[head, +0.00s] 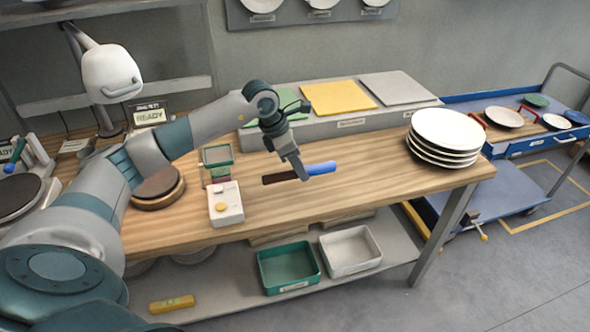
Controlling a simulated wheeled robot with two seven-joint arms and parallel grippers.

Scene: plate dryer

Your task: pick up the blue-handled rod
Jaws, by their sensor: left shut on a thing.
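The blue-handled rod (320,168) has a bright blue handle at its right end and a dark brown part toward the left. It is at the middle of the wooden table (375,175). My left gripper (303,175) reaches down over the rod and is shut on it near where the blue meets the brown. The fingers hide that part of the rod. I cannot tell whether the rod touches the table or is slightly raised. My right gripper is not in view.
A stack of white plates (446,128) stands at the table's right end. A white box with a yellow button (225,204) and a small green-topped stand (217,155) are left of the rod. Behind are green, yellow (338,97) and grey mats. A blue cart (520,160) stands at right.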

